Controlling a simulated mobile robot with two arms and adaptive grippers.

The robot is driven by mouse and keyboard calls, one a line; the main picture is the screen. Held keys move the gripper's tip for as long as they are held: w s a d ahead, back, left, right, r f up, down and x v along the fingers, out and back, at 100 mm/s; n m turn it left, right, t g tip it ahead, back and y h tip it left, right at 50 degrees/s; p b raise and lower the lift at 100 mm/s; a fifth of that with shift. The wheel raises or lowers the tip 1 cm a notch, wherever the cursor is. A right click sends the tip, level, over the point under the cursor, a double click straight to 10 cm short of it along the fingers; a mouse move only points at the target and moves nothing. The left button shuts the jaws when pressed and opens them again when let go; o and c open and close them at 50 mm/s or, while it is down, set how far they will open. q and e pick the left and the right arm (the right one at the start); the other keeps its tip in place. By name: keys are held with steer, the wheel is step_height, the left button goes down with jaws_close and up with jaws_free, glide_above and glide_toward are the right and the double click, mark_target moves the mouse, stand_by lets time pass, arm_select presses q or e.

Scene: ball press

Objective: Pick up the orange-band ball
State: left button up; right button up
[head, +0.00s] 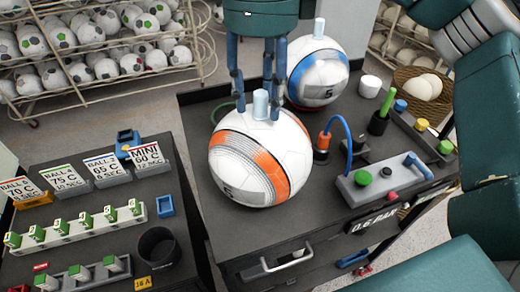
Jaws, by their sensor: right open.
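The orange-band ball (260,155) is white with an orange and grey band and sits on the dark cart top. A pale blue cylindrical stem (261,103) stands up from its top. My right gripper (258,98) hangs over the ball from the top of the head view, fingers pointing down and spread. The fingertips are around the stem, close above the ball; I cannot tell whether they touch it. It holds nothing. My left gripper is not in view.
A blue-band ball (318,78) with a similar stem stands close behind. A blue hose (347,138) and a grey control box with buttons (380,184) are at right. A separate table (95,240) at left carries sign cards, switch strips and a black cup (158,247).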

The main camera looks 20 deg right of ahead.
steer(key=shift+d+f, duration=0.1)
steer(key=shift+f, duration=0.5)
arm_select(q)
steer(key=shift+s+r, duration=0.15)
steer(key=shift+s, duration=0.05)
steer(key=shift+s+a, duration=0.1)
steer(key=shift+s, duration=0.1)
arm_select(e)
jaws_close()
steer(key=shift+r, duration=0.15)
